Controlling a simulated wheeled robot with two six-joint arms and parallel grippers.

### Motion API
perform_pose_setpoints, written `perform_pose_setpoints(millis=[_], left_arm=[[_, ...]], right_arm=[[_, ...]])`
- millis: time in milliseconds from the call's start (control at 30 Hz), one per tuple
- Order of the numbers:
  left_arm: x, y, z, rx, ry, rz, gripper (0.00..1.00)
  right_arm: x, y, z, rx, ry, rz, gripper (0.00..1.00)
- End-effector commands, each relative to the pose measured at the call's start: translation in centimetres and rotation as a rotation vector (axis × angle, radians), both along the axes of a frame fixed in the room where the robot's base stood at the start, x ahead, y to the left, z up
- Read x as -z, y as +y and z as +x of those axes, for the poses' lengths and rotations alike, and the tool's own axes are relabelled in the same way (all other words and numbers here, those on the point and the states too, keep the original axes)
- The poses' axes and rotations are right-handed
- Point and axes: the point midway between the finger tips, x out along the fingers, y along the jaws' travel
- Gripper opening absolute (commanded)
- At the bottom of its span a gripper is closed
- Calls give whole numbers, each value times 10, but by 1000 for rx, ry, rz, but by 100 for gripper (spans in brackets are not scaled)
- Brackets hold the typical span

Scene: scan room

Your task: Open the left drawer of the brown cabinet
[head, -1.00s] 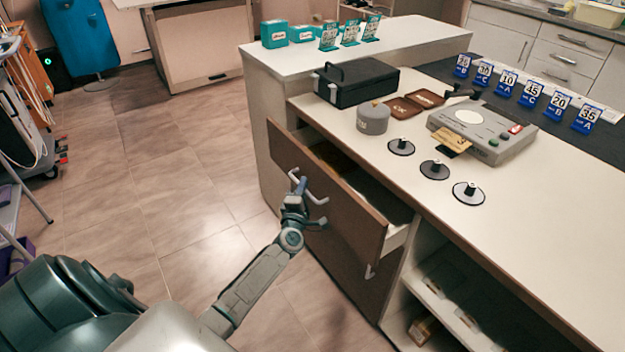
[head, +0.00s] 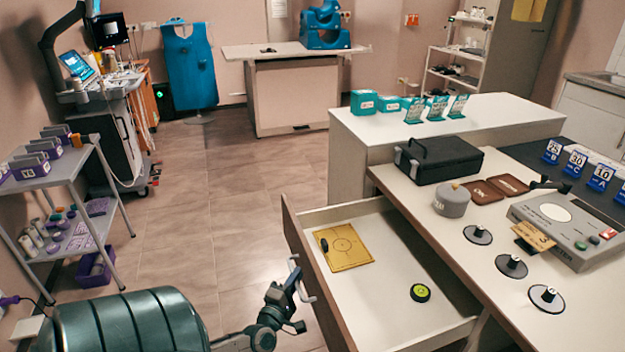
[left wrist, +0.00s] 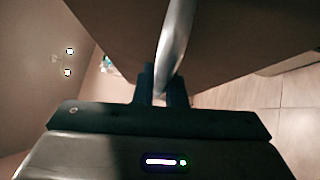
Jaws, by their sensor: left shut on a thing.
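The brown cabinet's drawer (head: 340,227) is pulled well out in the head view. Its pale inside shows a yellow card (head: 343,248) with a small black item on it and a round black and yellow-green disc (head: 420,293). The drawer's brown front (head: 312,268) faces my left arm. My left gripper (head: 294,280) is at the front's outer side, on the metal handle (head: 305,285). In the left wrist view the handle bar (left wrist: 174,50) runs between the two fingers (left wrist: 162,84), which are shut on it. My right gripper is not in view.
The countertop (head: 448,235) above holds a black case (head: 438,160), a grey round pot (head: 452,201), several black discs and a grey device (head: 568,228). A grey cart (head: 65,170) stands at the left. The floor between is clear.

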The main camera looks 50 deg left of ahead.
Motion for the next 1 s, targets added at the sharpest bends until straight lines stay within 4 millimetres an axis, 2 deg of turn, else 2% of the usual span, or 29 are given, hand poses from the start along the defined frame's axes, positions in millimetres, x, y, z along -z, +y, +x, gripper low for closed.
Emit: perform_pose_setpoints(millis=[200,600,633,667,1000], left_arm=[[2,5,-14,1,4,-1,0],[2,6,-16,0,2,-2,0],[2,6,-15,0,2,-2,15],[2,6,-15,0,2,-2,20],[2,5,-18,-1,2,-2,20]], right_arm=[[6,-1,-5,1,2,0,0],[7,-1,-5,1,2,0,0],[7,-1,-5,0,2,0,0],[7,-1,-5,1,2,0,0],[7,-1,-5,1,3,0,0]])
